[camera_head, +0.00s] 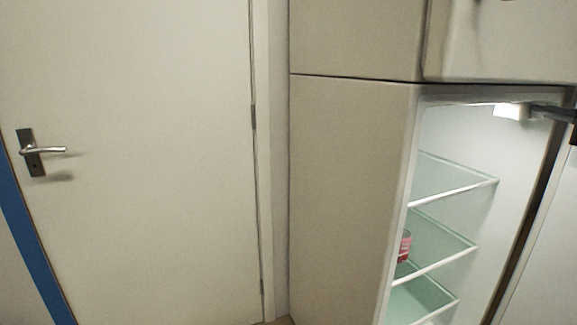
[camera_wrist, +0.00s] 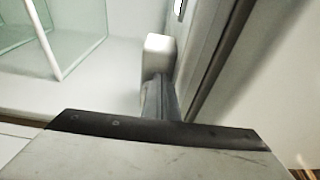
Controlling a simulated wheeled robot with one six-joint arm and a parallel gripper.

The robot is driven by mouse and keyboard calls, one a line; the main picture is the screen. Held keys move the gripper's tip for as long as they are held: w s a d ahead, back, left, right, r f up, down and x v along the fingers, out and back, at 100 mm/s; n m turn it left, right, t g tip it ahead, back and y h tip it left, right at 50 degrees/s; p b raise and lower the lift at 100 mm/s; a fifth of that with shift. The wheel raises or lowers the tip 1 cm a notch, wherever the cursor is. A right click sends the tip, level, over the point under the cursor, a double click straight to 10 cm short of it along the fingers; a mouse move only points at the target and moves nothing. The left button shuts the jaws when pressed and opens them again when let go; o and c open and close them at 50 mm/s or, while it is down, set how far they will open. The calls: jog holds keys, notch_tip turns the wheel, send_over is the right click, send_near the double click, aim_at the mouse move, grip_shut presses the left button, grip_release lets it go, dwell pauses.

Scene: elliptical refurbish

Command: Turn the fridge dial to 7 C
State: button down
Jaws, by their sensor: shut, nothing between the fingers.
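The fridge (camera_head: 350,190) stands open on the right of the head view, with its lit interior showing. A small white housing (camera_head: 510,111) sits at the top of the compartment. The same white housing (camera_wrist: 159,48) is in the middle of the wrist view. No dial markings or numbers can be read, and I cannot make out the dial itself. My gripper (camera_head: 534,109) reaches in from the right edge, its dark fingers shut and empty. In the wrist view the shut fingers (camera_wrist: 157,84) end at the housing; whether they touch it I cannot tell.
Glass shelves (camera_head: 440,238) with white front edges fill the compartment below. A red can-like item (camera_head: 405,247) stands on one shelf. The open fridge door (camera_head: 553,240) is at the right. A closed room door (camera_head: 150,190) is at the left.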

jog(key=shift+a+f, duration=0.1)
jog(key=shift+f, duration=1.1)
dwell(0.5)
jog(key=shift+s+a+f, duration=0.1)
jog(key=shift+a, duration=0.1)
jog(key=shift+s, duration=0.15)
jog(key=shift+s+d, duration=0.35)
jog(key=shift+s, duration=0.55)
jog(key=shift+s+d, duration=0.4)
jog(key=shift+s, duration=0.45)
jog(key=shift+s+d, duration=0.35)
jog(key=shift+s, duration=0.55)
jog(key=w+a+r, duration=0.1)
jog(key=w+r, duration=0.1)
jog(key=w, duration=0.4)
jog(key=shift+a+r, duration=0.3)
